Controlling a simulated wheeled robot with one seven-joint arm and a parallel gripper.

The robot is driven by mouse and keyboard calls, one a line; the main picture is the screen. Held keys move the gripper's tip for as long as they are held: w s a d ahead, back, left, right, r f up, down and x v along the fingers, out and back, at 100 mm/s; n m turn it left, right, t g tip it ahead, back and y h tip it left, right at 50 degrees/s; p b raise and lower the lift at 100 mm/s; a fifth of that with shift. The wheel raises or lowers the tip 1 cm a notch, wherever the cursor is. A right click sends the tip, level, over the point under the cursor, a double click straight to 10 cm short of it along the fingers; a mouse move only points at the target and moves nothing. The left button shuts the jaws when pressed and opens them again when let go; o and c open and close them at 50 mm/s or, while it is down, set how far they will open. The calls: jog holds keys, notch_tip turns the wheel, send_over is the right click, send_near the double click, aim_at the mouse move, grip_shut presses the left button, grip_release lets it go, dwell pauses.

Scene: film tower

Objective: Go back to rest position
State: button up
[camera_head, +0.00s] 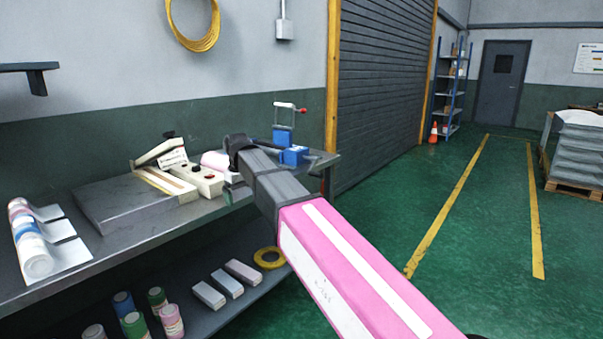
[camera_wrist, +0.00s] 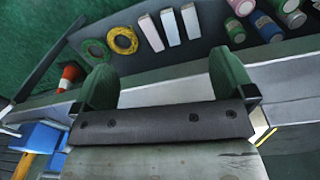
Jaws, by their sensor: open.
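My gripper (camera_wrist: 165,78) shows its two green fingers spread wide in the wrist view, with nothing between them. The pale front edge of the workbench (camera_wrist: 185,82) lies behind and between the fingers. In the head view my pink and grey arm reaches from the lower right towards the bench (camera_head: 95,262). My gripper (camera_head: 236,185) is mostly hidden there behind the dark wrist, close to the bench's front edge. I cannot tell whether it touches the bench.
A cream control box (camera_head: 198,178) and a blue clamp (camera_head: 293,155) are close to my wrist. The lower shelf holds a yellow ring (camera_head: 270,258), bars and cans. Green floor (camera_head: 450,250) is clear rightward.

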jog(key=s+d+f+m, duration=0.2)
jog(key=s+d+f, duration=0.2)
jog(key=d+f, duration=0.7)
jog(key=s+d+f+m, duration=0.3)
jog(key=d+f, duration=0.7)
jog(key=d, duration=0.4)
jog(key=s+d+f+m, duration=0.3)
jog(key=s+d+f, duration=0.2)
jog(key=d+f, duration=0.6)
jog(key=d, duration=0.2)
jog(key=shift+d+f, duration=0.3)
